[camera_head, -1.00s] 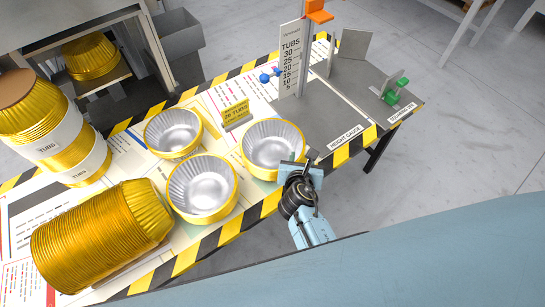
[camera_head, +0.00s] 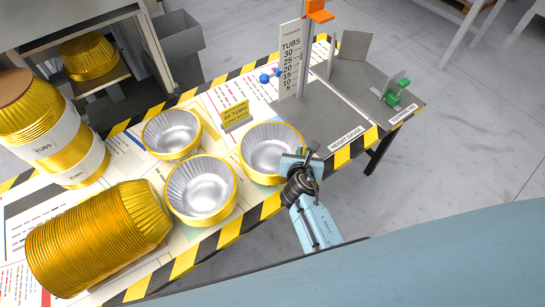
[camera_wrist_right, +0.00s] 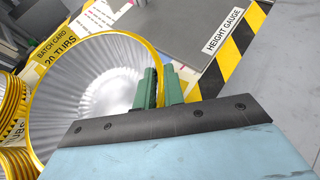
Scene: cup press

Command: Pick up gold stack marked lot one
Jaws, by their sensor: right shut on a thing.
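Three gold tubs or short stacks with silvery fluted insides stand upright on the table: a right one (camera_head: 272,146), a middle one (camera_head: 201,187) and an upper left one (camera_head: 171,132). No lot one marking is readable on them. My right gripper (camera_head: 304,158) is at the right side of the right tub. In the right wrist view, its green fingers (camera_wrist_right: 161,88) are shut on the gold rim of this tub (camera_wrist_right: 85,95). The tub appears to rest on the table. My left gripper is not in view.
A long gold stack (camera_head: 95,240) lies on its side at lower left, near banded upright tubs (camera_head: 55,135). A yellow batch card (camera_head: 235,114) stands behind the right tub. The height gauge (camera_head: 291,62) and a squareness plate (camera_head: 400,110) stand beyond. Striped tape edges the table.

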